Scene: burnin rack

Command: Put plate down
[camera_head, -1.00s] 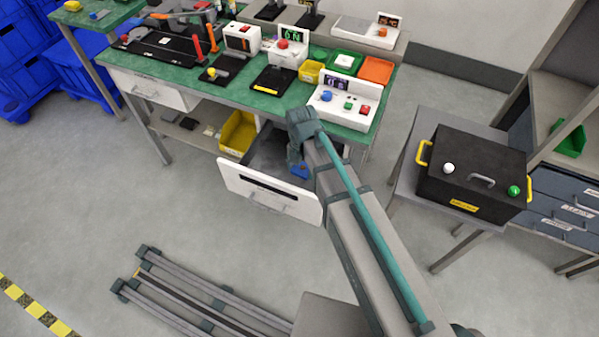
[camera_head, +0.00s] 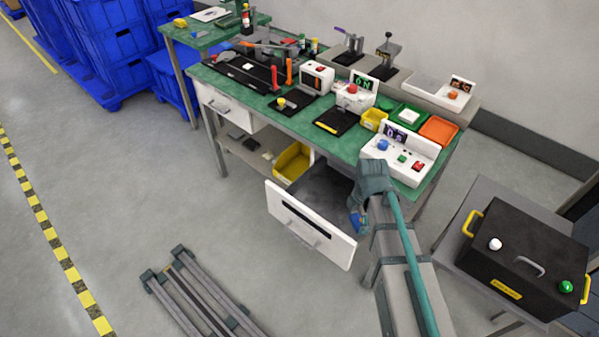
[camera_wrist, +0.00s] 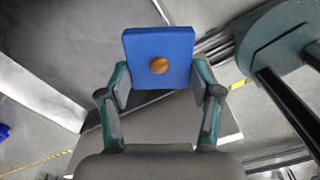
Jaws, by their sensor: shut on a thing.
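In the wrist view, my gripper (camera_wrist: 160,92) is shut on a blue square plate (camera_wrist: 150,45) with a round brown knob (camera_wrist: 159,66) near its middle. One finger is on each side of the plate. In the head view, a small part of the blue plate (camera_head: 355,222) shows below my arm's end, beside the open drawer (camera_head: 310,232) under the green workbench (camera_head: 325,122). The plate is held in the air. My arm hides part of the drawer's right side and most of the plate.
A white panel with buttons (camera_head: 395,155) stands at the bench's near right corner. A yellow bin (camera_head: 292,162) sits on the lower shelf. A black box with yellow handles (camera_head: 525,260) stands at the right. Blue crates (camera_head: 105,45) are at the back left. Floor at left is open.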

